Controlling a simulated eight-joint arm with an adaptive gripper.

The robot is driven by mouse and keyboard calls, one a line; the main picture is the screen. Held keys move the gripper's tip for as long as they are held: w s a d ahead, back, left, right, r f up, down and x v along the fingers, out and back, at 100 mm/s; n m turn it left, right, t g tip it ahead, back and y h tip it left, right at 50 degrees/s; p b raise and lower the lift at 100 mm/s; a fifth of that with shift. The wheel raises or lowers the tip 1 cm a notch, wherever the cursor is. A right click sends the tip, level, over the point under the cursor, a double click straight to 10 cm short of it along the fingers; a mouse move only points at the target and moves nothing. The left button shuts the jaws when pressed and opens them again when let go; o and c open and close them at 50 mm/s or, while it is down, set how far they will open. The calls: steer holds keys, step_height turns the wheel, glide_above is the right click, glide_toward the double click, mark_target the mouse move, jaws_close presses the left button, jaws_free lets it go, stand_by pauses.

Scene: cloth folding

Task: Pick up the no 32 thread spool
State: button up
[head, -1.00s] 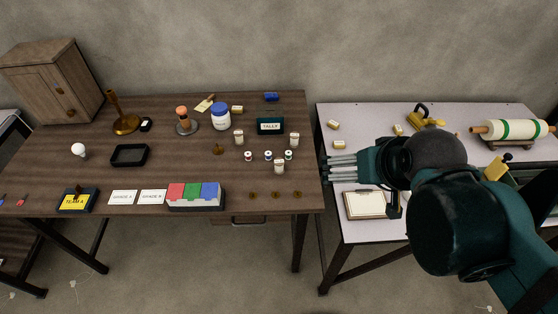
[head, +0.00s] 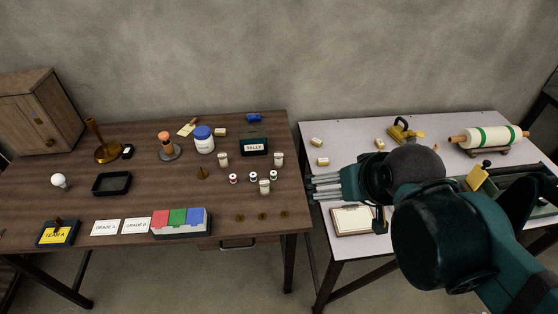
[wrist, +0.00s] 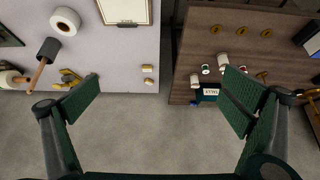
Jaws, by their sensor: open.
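Several small pale spools stand on the dark table. Three small ones with coloured bands, a left one (head: 233,178), a middle one (head: 253,176) and a right one (head: 273,177), form a row. Larger cream spools stand around them: one at the left (head: 223,160), one at the right (head: 278,159) and one in front (head: 264,187). No number is readable, so I cannot tell which is no 32. My gripper (head: 311,187) is open and empty, beside the dark table's right edge. In the wrist view its fingers (wrist: 161,82) are wide apart; the spools (wrist: 205,70) show near the right finger.
The TALLY box (head: 254,147) stands behind the spools, and brass discs (head: 262,216) lie in front. A tri-coloured box (head: 180,224) is to their left. The white table (head: 320,137) holds yellow pieces (head: 317,142), a clipboard (head: 352,221) and a rolling-pin-like roll (head: 490,138). A gap separates the tables.

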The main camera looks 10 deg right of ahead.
steer(key=shift+c, duration=0.5)
steer(key=c, duration=1.9)
